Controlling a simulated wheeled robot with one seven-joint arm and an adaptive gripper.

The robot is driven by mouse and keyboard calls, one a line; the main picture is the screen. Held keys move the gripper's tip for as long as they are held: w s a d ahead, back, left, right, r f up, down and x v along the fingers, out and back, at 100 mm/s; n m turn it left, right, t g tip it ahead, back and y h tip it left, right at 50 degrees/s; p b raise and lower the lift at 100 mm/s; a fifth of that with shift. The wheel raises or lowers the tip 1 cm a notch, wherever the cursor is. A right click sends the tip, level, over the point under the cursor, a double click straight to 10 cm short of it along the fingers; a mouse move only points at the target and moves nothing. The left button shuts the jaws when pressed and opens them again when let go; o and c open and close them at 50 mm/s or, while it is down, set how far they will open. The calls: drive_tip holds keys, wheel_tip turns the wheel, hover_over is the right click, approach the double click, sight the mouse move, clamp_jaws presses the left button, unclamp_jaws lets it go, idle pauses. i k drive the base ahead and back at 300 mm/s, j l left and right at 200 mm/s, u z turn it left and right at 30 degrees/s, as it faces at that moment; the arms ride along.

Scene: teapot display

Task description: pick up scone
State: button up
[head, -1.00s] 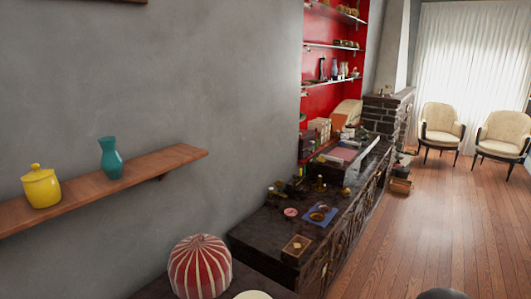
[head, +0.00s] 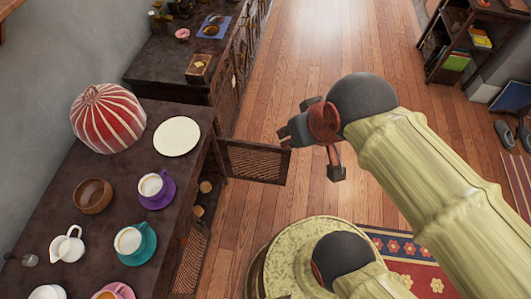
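I cannot pick out a scone for certain. Small tan lumps (head: 206,187) sit inside the open cabinet under the near table, too small to identify. The table top shows cups, a bowl and a plate, but no clear scone. A red-and-cream striped dome (head: 108,118) stands at its far left; anything under it is hidden. My gripper (head: 312,153) hangs in the air over the wooden floor, right of the open cabinet door. Its fingers are spread apart with nothing seen between them.
The dark table (head: 110,195) holds a white plate (head: 177,137), brown bowl (head: 93,196), white jug (head: 67,245) and cups on coloured saucers. The open cabinet door (head: 255,162) juts toward my gripper. A round greenish-gold piece (head: 290,258) stands below. Floor behind is clear.

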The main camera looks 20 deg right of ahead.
sight(205, 187)
drive_tip(key=l+z, duration=0.6)
drive_tip(key=z, duration=0.15)
drive_tip(key=i+l+z, duration=0.15)
drive_tip(key=z, duration=0.2)
drive_tip(key=i+l+z, duration=0.25)
drive_tip(key=i+l, duration=0.55)
drive_tip(key=i+u, duration=0.25)
drive_tip(key=u, duration=0.15)
drive_tip(key=i+u, duration=0.4)
drive_tip(key=i+l+u, duration=0.1)
drive_tip(key=u, duration=0.3)
drive_tip(key=i+l+u, duration=0.2)
drive_tip(key=u, duration=0.2)
drive_tip(key=i+u, duration=0.15)
drive_tip(key=u, duration=0.3)
drive_tip(key=i+l+u, duration=0.1)
drive_tip(key=u, duration=0.35)
drive_tip(key=i+l+u, duration=0.15)
drive_tip(key=u, duration=0.35)
drive_tip(key=i+l+u, duration=0.15)
drive_tip(key=u, duration=0.3)
drive_tip(key=i+l+u, duration=0.1)
drive_tip(key=l+u, duration=0.15)
drive_tip(key=u, duration=0.2)
drive_tip(key=i+l+u, duration=0.15)
drive_tip(key=l+u, duration=0.3)
drive_tip(key=i+l+u, duration=0.15)
drive_tip(key=l+u, duration=0.15)
drive_tip(key=u, duration=0.2)
